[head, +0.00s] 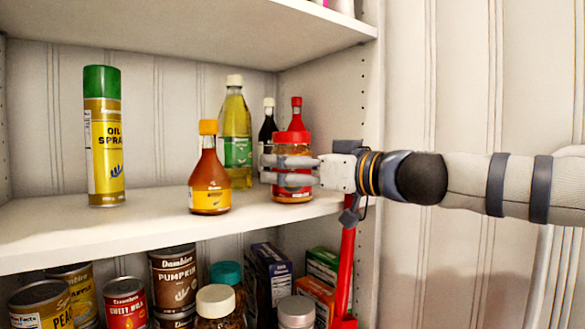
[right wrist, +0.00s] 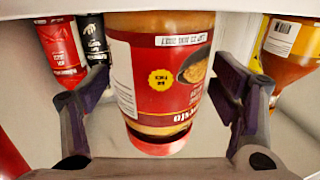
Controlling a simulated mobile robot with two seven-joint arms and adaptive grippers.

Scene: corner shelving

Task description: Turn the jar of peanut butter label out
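The jar of peanut butter (head: 292,139) has a red lid and a red label. It stands upright on the middle shelf near its right front edge. My right gripper (head: 292,171) reaches in from the right with its fingers around the jar, hiding part of the label. In the right wrist view the jar (right wrist: 160,75) appears upside down between the fingers (right wrist: 160,80). Narrow gaps show beside it, so the gripper looks open. That view shows a red label face with a yellow badge, a food picture and a white panel at left. My left gripper is not in view.
A hot-sauce bottle (head: 209,185) and an oil bottle (head: 236,130) stand left of the jar. A dark bottle (head: 267,130) and a red bottle (head: 296,115) are behind it. An oil spray can (head: 104,140) stands far left. The shelf front (head: 150,222) is clear.

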